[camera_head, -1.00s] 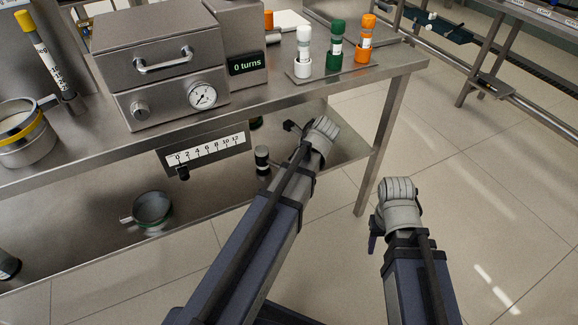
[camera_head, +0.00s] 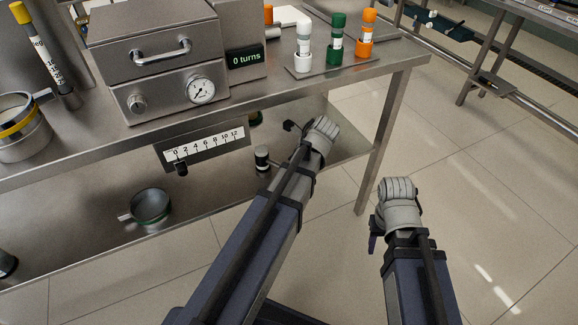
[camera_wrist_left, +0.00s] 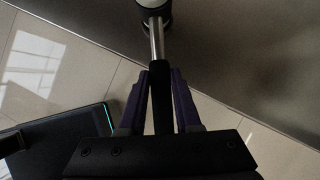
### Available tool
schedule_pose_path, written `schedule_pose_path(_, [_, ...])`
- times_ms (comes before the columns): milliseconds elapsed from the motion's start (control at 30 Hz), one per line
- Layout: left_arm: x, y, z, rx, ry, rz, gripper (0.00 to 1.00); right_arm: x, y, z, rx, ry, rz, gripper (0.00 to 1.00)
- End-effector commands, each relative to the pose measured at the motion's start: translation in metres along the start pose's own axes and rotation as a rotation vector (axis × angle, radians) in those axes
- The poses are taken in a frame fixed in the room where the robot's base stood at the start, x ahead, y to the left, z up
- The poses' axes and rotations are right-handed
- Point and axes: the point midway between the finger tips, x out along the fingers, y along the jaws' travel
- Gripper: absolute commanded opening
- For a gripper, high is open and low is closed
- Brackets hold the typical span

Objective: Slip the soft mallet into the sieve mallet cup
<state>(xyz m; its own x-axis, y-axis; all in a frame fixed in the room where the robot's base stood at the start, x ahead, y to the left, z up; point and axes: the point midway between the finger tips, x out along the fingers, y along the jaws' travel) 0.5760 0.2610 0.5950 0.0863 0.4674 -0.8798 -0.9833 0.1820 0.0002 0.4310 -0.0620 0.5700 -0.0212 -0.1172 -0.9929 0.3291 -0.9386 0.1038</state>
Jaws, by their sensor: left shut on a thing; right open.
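In the left wrist view, my left gripper (camera_wrist_left: 160,105) is shut on the black handle of the mallet (camera_wrist_left: 157,45). Its metal shaft runs up to a dark and pale head cut by the top edge. In the head view, my left gripper is hidden behind its own arm. A small black-and-white cylinder (camera_head: 262,158) shows beside that arm at the lower shelf; I cannot tell whether it is the mallet head. I cannot tell for sure which holder is the sieve mallet cup.
A yellow-banded sieve (camera_head: 20,130) and a yellow-capped rod (camera_head: 38,55) in a small metal cup (camera_head: 71,100) stand on the bench left. A gauge box (camera_head: 160,65) and capped tubes (camera_head: 337,40) are on top. A green-banded pan (camera_head: 150,206) sits on the lower shelf.

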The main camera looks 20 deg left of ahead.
Motion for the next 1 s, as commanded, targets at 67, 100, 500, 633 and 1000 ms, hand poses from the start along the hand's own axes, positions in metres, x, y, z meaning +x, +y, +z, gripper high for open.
schedule_pose_path(67, [0.003,0.000,-0.001,0.000,-0.001,0.000,0.00,0.003,0.000,0.000,0.000,0.000,0.000,0.50])
schedule_pose_path(100, [0.004,0.000,-0.002,0.000,-0.001,0.000,0.00,0.004,0.000,0.000,0.000,0.000,0.000,0.50])
schedule_pose_path(500, [0.008,0.000,-0.004,0.000,-0.001,0.000,0.00,0.009,-0.001,-0.001,0.000,0.000,0.000,0.50])
schedule_pose_path(633, [0.010,0.000,-0.006,0.000,0.000,0.000,0.00,0.012,-0.001,-0.001,0.000,0.000,0.000,0.50])
schedule_pose_path(1000, [0.019,0.000,-0.013,0.002,0.004,0.000,0.00,0.022,-0.002,-0.001,0.000,0.000,0.000,0.50])
